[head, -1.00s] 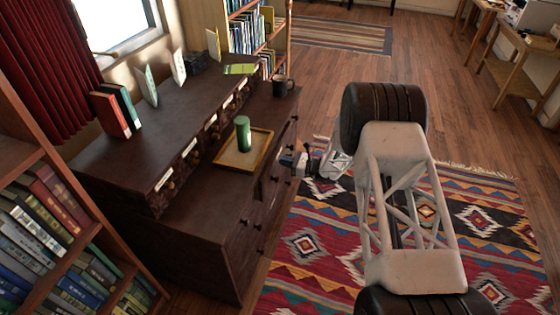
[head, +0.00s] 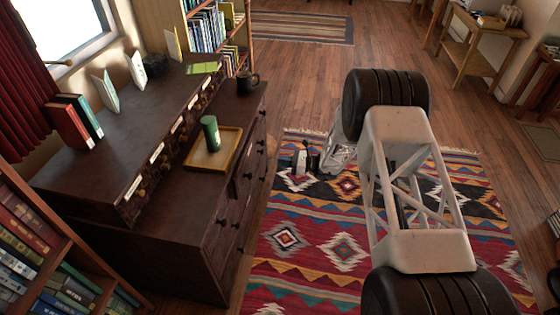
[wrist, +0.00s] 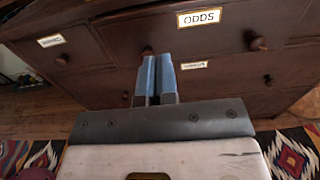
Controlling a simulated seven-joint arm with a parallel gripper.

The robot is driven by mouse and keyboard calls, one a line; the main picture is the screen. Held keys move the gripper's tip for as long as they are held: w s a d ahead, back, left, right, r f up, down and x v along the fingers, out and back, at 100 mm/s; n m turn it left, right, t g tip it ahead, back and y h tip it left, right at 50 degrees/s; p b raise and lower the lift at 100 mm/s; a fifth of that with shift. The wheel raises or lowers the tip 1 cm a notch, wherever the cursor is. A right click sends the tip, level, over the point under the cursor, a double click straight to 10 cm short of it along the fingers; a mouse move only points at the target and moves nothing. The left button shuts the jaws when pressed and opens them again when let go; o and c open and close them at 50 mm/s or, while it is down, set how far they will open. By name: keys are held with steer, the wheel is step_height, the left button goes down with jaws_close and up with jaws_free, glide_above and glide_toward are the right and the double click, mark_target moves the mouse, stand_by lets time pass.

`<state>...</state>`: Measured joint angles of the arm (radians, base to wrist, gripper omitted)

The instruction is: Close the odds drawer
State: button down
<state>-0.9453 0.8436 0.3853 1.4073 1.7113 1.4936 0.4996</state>
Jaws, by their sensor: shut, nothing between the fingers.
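The odds drawer (wrist: 225,40) is a dark wooden front with a white ODDS label and a round knob, at the top of the wrist view. How far it stands out from the dresser, if at all, I cannot tell. My gripper (wrist: 156,60) is shut and empty, its two blue fingers side by side and pointing at the drawer fronts. In the head view my gripper (head: 302,160) is over the rug, to the right of the dresser (head: 190,220) and apart from it.
On the dresser stand a tray (head: 196,163) with a green cylinder (head: 210,133), a dark mug (head: 247,82) and several books. Other labelled drawers (wrist: 62,57) surround the odds drawer. A patterned rug (head: 310,245) covers the floor; a bookcase (head: 40,250) stands at left.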

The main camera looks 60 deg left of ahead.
mark_target(250, 176)
steer(key=c, duration=1.4)
jaws_free()
steer(key=shift+s+f, duration=0.2)
steer(key=shift+s, duration=0.05)
steer(key=o, duration=0.6)
steer(key=s+f+n, duration=0.1)
steer(key=s+f, duration=0.1)
steer(key=s+f+n, duration=0.1)
steer(key=s+f, duration=0.1)
steer(key=s+f+n, duration=0.1)
steer(key=s+f, duration=0.1)
steer(key=f, duration=0.1)
steer(key=shift+a+n, duration=0.3)
steer(key=shift+a, duration=0.1)
steer(key=shift+s, duration=0.15)
steer(key=shift+x, duration=3.8)
steer(key=shift+a, duration=0.1)
jaws_close()
